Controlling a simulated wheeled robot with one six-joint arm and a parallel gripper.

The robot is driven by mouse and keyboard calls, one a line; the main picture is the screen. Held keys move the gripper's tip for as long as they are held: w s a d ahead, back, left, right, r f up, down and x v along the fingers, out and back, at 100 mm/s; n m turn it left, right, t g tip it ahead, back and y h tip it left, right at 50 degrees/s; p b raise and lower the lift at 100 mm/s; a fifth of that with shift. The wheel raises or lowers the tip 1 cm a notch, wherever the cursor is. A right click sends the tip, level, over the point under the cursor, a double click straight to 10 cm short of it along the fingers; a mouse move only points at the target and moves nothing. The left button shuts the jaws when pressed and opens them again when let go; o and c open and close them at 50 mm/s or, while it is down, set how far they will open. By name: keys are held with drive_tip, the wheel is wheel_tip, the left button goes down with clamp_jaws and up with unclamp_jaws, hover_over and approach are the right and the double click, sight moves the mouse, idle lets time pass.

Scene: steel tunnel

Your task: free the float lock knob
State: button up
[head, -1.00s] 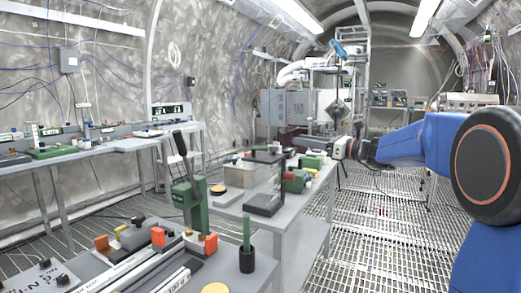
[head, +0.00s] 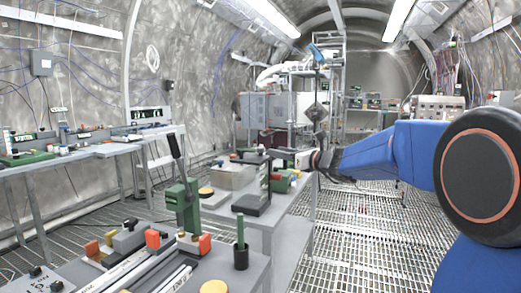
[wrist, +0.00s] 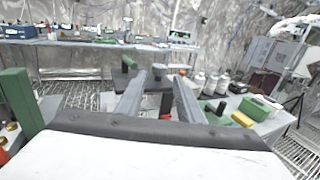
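I cannot pick out the float lock knob for certain in either view. The near bench carries a green upright device with a black lever (head: 182,200), orange blocks (head: 153,239) and a black cup with a green rod (head: 241,257). My gripper (head: 304,158) is small in the head view, over the right side of the bench behind. In the wrist view my gripper (wrist: 158,100) has its two grey fingers wide apart with nothing held. A dark stand (wrist: 153,76) shows beyond and between them. A green post (wrist: 20,103) stands at the left, with brass-coloured knobs (wrist: 10,128) beside it.
White bottles (wrist: 210,83) and a green box (wrist: 254,108) are to the right of the fingers. A long side bench (head: 85,152) runs along the left wall. Grating floor (head: 365,230) is open at right.

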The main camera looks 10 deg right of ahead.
sight(264, 149)
drive_tip(key=x, duration=1)
drive_tip(key=c, duration=0.8)
